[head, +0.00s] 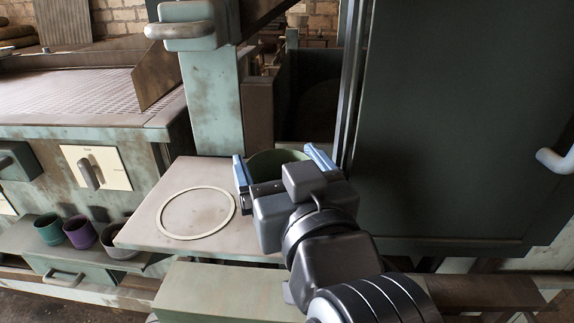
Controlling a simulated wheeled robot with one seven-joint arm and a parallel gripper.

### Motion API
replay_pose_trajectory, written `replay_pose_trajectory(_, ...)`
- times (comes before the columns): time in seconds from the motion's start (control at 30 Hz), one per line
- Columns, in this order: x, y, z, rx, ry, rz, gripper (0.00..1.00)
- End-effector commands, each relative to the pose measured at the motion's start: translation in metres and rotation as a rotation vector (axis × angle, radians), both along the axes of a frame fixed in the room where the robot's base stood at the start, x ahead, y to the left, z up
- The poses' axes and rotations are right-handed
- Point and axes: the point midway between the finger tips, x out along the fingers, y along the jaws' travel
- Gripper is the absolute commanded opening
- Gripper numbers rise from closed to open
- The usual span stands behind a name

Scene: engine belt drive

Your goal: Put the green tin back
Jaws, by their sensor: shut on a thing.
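The green tin (272,160) is between the blue fingers of my gripper (280,162), at the right end of a pale shelf (155,233). My gripper is shut on the tin. The gripper body hides most of the tin, so I cannot tell whether it touches the shelf. A thin pale ring outline (163,229) lies on the shelf to the left of the tin, with nothing inside it.
A teal tin (50,230), a purple tin (80,233) and a grey tin (117,240) stand on a ledge at lower left. A green post (213,105) rises behind the shelf. A large dark panel (455,120) stands close on the right.

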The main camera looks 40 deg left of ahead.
Motion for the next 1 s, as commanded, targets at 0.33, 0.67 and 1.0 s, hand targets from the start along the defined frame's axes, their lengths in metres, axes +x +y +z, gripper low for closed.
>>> replay_pose_trajectory(0.33,0.0,0.0,-0.006,0.001,-0.002,0.0,0.53)
replay_pose_trajectory(0.67,0.0,0.0,-0.009,0.001,-0.001,0.0,1.0)
replay_pose_trajectory(1.0,-0.007,-0.011,-0.007,0.001,-0.001,-0.001,1.0)
